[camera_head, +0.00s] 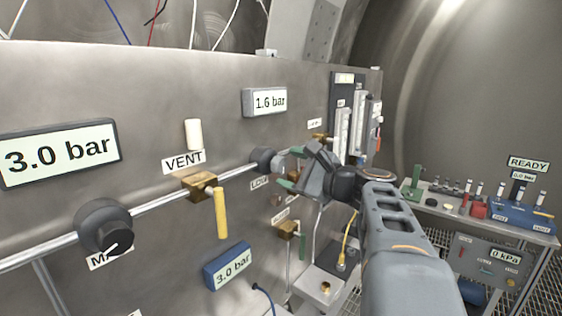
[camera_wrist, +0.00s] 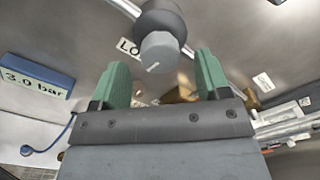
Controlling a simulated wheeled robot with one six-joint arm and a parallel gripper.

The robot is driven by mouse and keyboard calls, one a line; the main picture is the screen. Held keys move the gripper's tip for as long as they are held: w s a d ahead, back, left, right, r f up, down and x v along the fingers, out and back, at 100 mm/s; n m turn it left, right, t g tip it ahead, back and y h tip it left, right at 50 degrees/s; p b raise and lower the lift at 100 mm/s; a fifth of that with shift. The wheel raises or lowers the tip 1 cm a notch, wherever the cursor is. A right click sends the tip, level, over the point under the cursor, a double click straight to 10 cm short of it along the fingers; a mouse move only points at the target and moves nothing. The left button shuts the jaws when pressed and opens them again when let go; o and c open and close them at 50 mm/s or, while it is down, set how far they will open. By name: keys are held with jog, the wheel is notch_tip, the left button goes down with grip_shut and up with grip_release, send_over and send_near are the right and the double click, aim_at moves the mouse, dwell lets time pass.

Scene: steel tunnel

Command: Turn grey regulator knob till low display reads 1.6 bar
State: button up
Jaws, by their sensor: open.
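The grey regulator knob (camera_head: 264,160) sits on the pipe of the steel panel, above a label starting "LO". It also shows in the wrist view (camera_wrist: 160,50), with a white mark on its face. The low display (camera_head: 269,102) above it reads 1.6 bar. My gripper (camera_head: 288,169) is open, its green fingertips just right of the knob in the head view. In the wrist view the fingertips (camera_wrist: 159,75) stand apart, below and to either side of the knob's face. Nothing is between them. I cannot tell the exact gap to the knob.
A black knob (camera_head: 105,228) and a 3.0 bar display (camera_head: 60,152) are at left. A yellow-handled valve (camera_head: 221,212) under "VENT" and a blue 3.0 bar gauge (camera_head: 228,267) are on the panel. A bench (camera_head: 470,222) with instruments stands at right.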

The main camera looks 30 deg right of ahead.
aim_at(283, 166)
jog(key=shift+p+x, duration=0.3)
jog(key=shift+x, duration=1.4)
jog(key=c, duration=0.9)
jog(key=shift+m, duration=0.6)
jog(key=o, duration=0.9)
jog(key=shift+s, duration=0.15)
jog(key=b+v, duration=0.3)
jog(key=v, duration=1)
jog(key=shift+s, duration=0.3)
